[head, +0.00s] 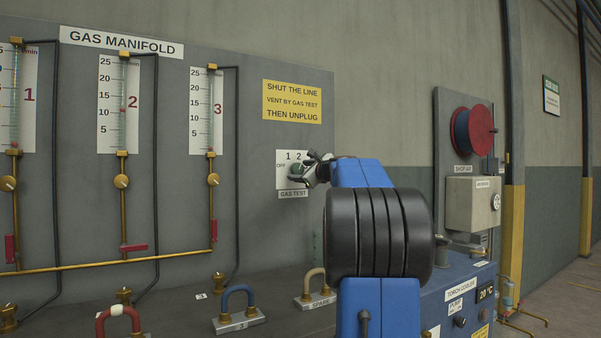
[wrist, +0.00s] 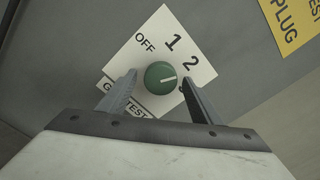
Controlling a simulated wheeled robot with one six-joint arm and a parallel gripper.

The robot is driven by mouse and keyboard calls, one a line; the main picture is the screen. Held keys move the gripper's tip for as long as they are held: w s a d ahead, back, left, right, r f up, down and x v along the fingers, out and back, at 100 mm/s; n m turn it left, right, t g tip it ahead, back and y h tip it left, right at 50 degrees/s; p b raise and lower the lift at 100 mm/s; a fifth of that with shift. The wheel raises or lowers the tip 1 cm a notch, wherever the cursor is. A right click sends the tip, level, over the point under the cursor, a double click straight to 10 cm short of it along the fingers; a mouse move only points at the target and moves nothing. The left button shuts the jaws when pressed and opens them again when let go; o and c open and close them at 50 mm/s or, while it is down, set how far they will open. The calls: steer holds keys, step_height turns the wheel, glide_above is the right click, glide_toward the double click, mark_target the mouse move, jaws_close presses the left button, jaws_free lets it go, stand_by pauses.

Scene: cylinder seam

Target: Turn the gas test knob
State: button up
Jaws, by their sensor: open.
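The gas test knob (wrist: 160,75) is round and green, on a white plate (wrist: 150,40) marked OFF, 1, 2 and a partly hidden digit. Its pale mark points right in the wrist view, toward the side with the 2 and the hidden digit. My gripper (wrist: 160,83) is open, with one finger on each side of the knob; I see a gap on both sides. In the head view the knob (head: 296,169) is partly covered by my gripper (head: 313,168), which is at the plate's right side.
A yellow sign (head: 292,101) is above the plate. Three flow tubes with brass valves stand to the left on the grey manifold panel (head: 250,220). Shackle-shaped handles, including a blue one (head: 237,298), sit on the ledge below. A blue torch cooler (head: 460,310) stands lower right.

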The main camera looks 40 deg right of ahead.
steer(key=v, duration=1.7)
steer(key=shift+d, duration=0.1)
